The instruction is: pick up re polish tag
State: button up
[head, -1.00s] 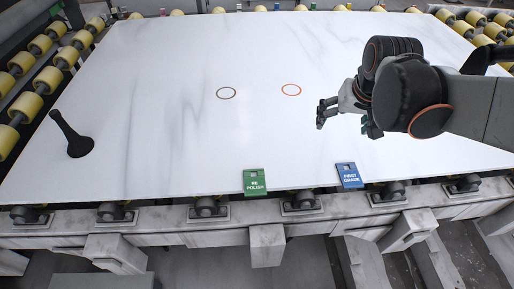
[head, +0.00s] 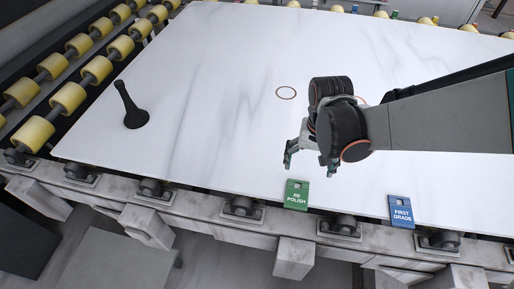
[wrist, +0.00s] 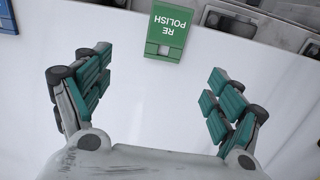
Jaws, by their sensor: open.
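The green RE POLISH tag (head: 296,195) lies at the near edge of the white slab in the head view. In the wrist view the tag (wrist: 168,30) is upside down at the top, between the lines of the two fingers but beyond their tips. My gripper (head: 309,170) is open and empty above the slab, just behind the tag. In the wrist view my gripper (wrist: 150,72) shows its teal finger pads spread wide, with bare slab between them.
A blue FIRST GRADE tag (head: 401,212) lies to the right of the green one. A black handled tool (head: 131,108) stands on the slab (head: 215,75) at left. Two ring marks are on the slab, one ring (head: 286,93) plain to see. Yellow rollers (head: 67,98) line the left side.

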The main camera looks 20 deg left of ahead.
jog(key=s+a, duration=0.1)
jog(key=s, duration=0.1)
jog(key=b, duration=0.3)
send_over(297, 194)
jog(key=f, duration=0.8)
jog(key=shift+a+f, duration=0.15)
jog(key=shift+a, duration=0.05)
jog(key=shift+d+f+b, duration=0.2)
jog(key=shift+f+b, duration=1.05)
jog(key=shift+f, duration=1.7)
jog(key=shift+r, duration=0.1)
jog(key=c, duration=1.1)
